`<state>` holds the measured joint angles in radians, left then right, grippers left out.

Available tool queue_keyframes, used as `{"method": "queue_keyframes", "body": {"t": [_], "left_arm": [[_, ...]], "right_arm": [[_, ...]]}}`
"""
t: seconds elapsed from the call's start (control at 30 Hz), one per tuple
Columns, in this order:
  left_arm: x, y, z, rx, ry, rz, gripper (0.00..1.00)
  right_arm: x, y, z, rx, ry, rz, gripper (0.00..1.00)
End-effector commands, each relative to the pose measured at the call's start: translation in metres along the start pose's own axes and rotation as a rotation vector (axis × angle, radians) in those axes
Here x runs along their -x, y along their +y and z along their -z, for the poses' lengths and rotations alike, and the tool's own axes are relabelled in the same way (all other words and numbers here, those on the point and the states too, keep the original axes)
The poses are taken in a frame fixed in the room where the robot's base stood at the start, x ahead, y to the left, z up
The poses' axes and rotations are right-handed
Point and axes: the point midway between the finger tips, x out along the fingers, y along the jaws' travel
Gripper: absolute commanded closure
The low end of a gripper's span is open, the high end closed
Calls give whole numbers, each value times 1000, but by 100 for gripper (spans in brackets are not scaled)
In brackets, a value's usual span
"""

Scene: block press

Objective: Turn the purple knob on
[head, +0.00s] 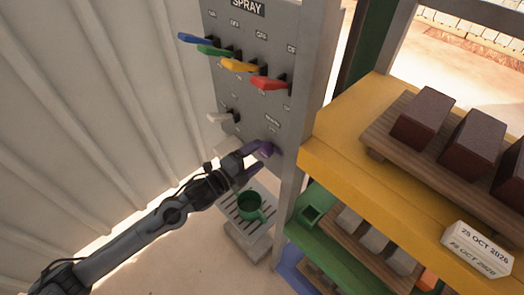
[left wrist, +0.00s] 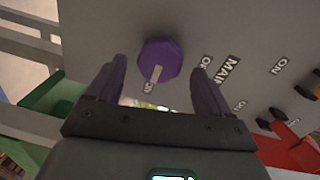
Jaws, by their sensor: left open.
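The purple knob (left wrist: 160,58) is on the grey panel (left wrist: 120,25), between and beyond the fingertips of my left gripper (left wrist: 160,72) in the left wrist view. Its pale pointer line aims down toward a small label (left wrist: 148,88), partly legible. A label starting "OF" (left wrist: 206,62) and a "MAIN" label (left wrist: 228,70) lie to its right. In the head view the knob (head: 265,149) is low on the panel, with my left gripper (head: 258,158) close at its left. The gripper is open; contact with the knob cannot be told. My right gripper is not in view.
Blue (head: 195,38), green (head: 215,50), yellow (head: 238,65) and red (head: 268,83) levers and a white lever (head: 221,117) stick out above the knob. A green mug (head: 249,204) stands below on a grate. A yellow shelf (head: 345,150) with brown blocks (head: 424,118) is at right.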

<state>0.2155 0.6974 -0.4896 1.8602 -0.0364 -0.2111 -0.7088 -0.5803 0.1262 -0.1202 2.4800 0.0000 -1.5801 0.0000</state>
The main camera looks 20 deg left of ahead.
Motion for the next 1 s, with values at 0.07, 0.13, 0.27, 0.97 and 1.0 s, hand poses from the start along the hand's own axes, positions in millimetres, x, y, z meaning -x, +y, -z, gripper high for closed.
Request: {"method": "queue_keyframes", "body": {"t": [0.07, 0.13, 0.27, 0.97, 1.0], "left_arm": [[17, 1, 0, -2, 1, -5, 19], [28, 1, 0, -2, 0, -5, 19], [48, 0, 1, -2, 1, -5, 19], [71, 0, 0, -1, 1, -1, 19], [71, 0, 0, -1, 1, -1, 19]], "right_arm": [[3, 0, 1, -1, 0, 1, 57], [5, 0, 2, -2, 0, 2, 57], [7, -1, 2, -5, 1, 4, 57], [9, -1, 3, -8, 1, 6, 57], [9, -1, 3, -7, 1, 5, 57]]}}
